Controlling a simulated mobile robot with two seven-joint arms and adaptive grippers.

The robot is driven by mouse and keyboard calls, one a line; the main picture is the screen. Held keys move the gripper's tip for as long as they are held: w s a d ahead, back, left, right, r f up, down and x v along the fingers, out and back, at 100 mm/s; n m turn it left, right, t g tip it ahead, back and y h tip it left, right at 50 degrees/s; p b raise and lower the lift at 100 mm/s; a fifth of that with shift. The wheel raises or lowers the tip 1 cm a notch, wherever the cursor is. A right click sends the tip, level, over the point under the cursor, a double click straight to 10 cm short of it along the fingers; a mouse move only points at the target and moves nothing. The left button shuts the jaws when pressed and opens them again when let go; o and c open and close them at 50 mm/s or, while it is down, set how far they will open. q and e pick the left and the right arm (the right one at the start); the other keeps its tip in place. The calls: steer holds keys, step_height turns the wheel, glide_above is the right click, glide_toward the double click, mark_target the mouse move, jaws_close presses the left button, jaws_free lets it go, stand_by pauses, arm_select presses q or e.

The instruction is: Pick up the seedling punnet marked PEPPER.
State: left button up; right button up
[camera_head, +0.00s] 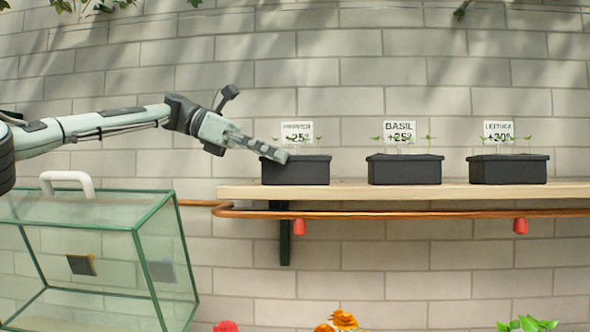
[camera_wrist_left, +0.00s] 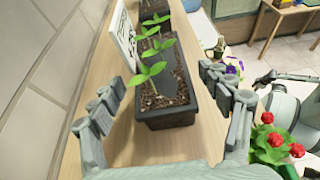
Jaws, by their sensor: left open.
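Three black seedling punnets stand in a row on a wooden shelf (camera_head: 400,194). The left punnet (camera_head: 305,172) has a white sign (camera_head: 297,128) behind it, too blurred to read surely but seeming to say PEPPER. The middle punnet (camera_head: 405,170) has a BASIL sign, the right one (camera_head: 508,170) a LETTUCE sign. My left gripper (camera_head: 276,152) is at the left punnet's near-left top edge. In the left wrist view, the open fingers (camera_wrist_left: 162,78) lie either side of the nearest punnet (camera_wrist_left: 170,115), which holds soil and green seedlings. Gaps show beside it.
A brick wall (camera_head: 430,90) runs close behind the shelf. A copper rail (camera_head: 400,212) runs along its front, with red hanging things (camera_head: 520,226) below. A glass case (camera_head: 90,255) with a white handle stands at left. Red flowers (camera_wrist_left: 275,140) show at the right of the wrist view.

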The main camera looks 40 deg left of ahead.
mark_target(299, 164)
arm_select(q)
steer(key=x, duration=0.4)
steer(key=shift+s+d+f, duration=0.1)
steer(key=shift+c, duration=0.5)
steer(key=c, duration=1.4)
